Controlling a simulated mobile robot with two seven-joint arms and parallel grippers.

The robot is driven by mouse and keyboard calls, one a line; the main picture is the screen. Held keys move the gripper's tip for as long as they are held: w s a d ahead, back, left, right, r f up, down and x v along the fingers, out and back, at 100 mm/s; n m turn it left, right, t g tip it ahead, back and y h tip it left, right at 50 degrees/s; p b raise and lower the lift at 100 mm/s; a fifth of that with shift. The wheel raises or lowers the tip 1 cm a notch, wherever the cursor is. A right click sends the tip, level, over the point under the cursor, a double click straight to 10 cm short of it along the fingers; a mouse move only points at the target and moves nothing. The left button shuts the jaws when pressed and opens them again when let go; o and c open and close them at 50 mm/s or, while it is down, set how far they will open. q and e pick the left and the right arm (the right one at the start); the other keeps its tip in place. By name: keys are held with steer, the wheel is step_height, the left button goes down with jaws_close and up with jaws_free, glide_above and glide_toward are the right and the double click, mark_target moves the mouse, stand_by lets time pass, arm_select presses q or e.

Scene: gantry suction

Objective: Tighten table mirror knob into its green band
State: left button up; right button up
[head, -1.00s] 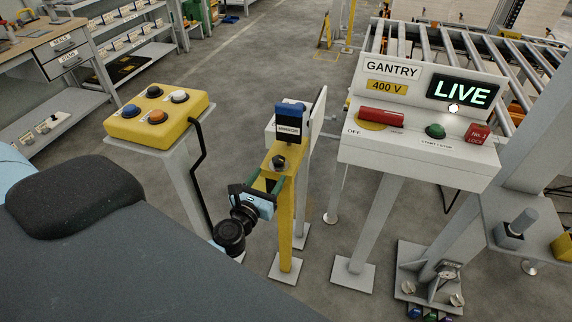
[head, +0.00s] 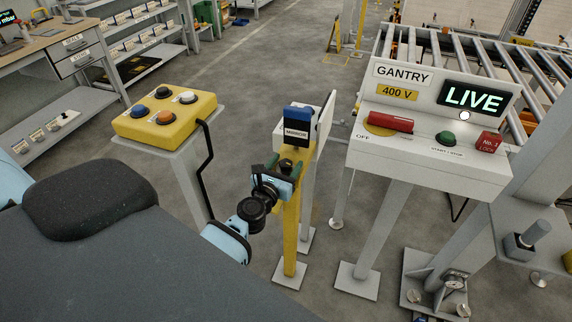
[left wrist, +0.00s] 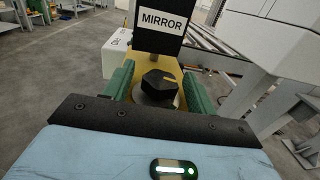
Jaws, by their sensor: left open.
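The black mirror knob (left wrist: 158,87) has flat sides and a yellow pointer line. It sits on a round base on the yellow post, below the MIRROR sign (left wrist: 162,22). In the head view the knob (head: 287,166) is small and partly covered by my gripper. My left gripper (head: 285,167) is open. In the left wrist view its green fingers (left wrist: 158,88) stand on either side of the knob, and gaps seem to show between them and it. I cannot make out a green band on the dial. My right gripper is not in view.
A yellow button box (head: 165,118) on a stand is to the left, with a black cable hanging beside it. The GANTRY panel (head: 425,150), lit LIVE, stands close to the right of the post (head: 291,235). Open floor lies behind.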

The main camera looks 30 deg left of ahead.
arm_select(q)
steer(key=shift+c, duration=0.5)
steer(key=c, duration=0.9)
steer(key=shift+a+f+m+h+b, duration=0.1)
steer(key=shift+m+h+b, duration=0.15)
steer(key=shift+m+h, duration=0.3)
steer(key=shift+a+f+m+h+b, duration=0.1)
steer(key=shift+m+h+b, duration=0.2)
steer(key=shift+h, duration=0.35)
steer(key=m+h+b, duration=0.1)
steer(key=m+h, duration=0.1)
steer(key=h, duration=0.1)
steer(key=shift+d+h, duration=0.1)
steer(key=shift+h, duration=0.2)
steer(key=shift+m+h+b, duration=0.4)
steer(key=shift+m+b, duration=0.05)
steer(key=shift+r+m+g+h, duration=0.1)
steer(key=shift+m+g+h, duration=0.2)
steer(key=shift+h, duration=0.3)
steer(key=shift+r, duration=0.1)
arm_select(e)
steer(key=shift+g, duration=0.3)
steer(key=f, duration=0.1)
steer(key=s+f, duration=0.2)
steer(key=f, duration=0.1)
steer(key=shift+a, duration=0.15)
